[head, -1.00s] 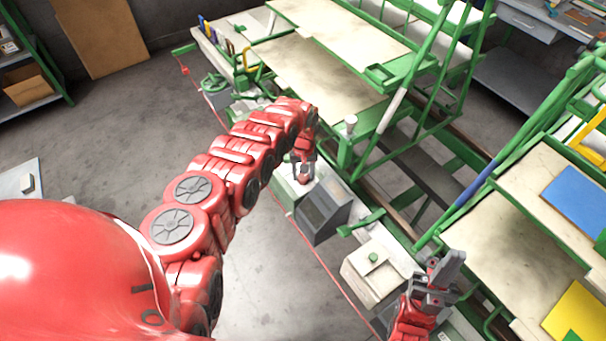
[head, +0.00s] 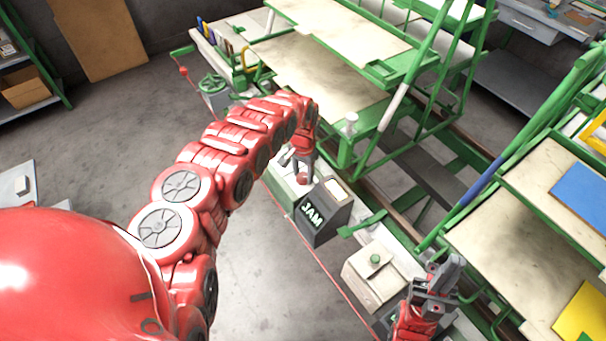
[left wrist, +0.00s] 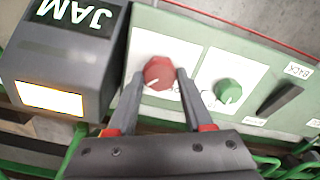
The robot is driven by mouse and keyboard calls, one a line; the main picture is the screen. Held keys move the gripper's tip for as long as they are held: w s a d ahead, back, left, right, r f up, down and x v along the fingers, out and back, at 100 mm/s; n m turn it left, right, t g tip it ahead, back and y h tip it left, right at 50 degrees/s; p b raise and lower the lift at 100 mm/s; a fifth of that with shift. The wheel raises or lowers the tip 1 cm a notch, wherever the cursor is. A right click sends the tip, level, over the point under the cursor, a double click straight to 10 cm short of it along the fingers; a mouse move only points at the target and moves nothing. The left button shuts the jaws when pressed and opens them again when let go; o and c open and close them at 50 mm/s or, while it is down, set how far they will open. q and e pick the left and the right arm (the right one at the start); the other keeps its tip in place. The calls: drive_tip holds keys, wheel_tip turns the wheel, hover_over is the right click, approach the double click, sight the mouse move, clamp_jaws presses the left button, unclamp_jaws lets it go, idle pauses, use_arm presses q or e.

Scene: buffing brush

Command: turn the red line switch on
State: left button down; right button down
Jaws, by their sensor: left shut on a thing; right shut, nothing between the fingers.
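The red line switch is a round red knob (left wrist: 158,73) on a white plate of the control panel, with a white pointer mark toward its lower left in the left wrist view. My left gripper (left wrist: 161,80) is shut on this knob, one finger on each side. In the head view my left gripper (head: 302,160) reaches down to the panel, with the red knob (head: 302,179) at its tip. My right gripper (head: 443,272) is shut and empty above the bench at the lower right.
A grey box (head: 325,212) beside the switch shows a lit "JAM" sign and a bright panel. A green knob (left wrist: 228,91) and a dark lever (left wrist: 279,100) sit on the same panel. A beige box with a green button (head: 375,259) stands nearer my right gripper.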

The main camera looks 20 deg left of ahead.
use_arm(q)
drive_tip(key=shift+m, duration=0.3)
drive_tip(key=shift+c, duration=1.5)
unclamp_jaws()
wheel_tip(320, 180, up, 8)
drive_tip(key=shift+w+f+b, duration=0.1)
drive_tip(key=shift+f+b, duration=0.05)
drive_tip(key=shift+b, duration=0.7)
wheel_tip(320, 180, up, 7)
drive_tip(key=p, duration=0.4)
hover_over(303, 175)
drive_tip(key=shift+d+r, duration=0.1)
drive_tip(key=shift+r, duration=1.2)
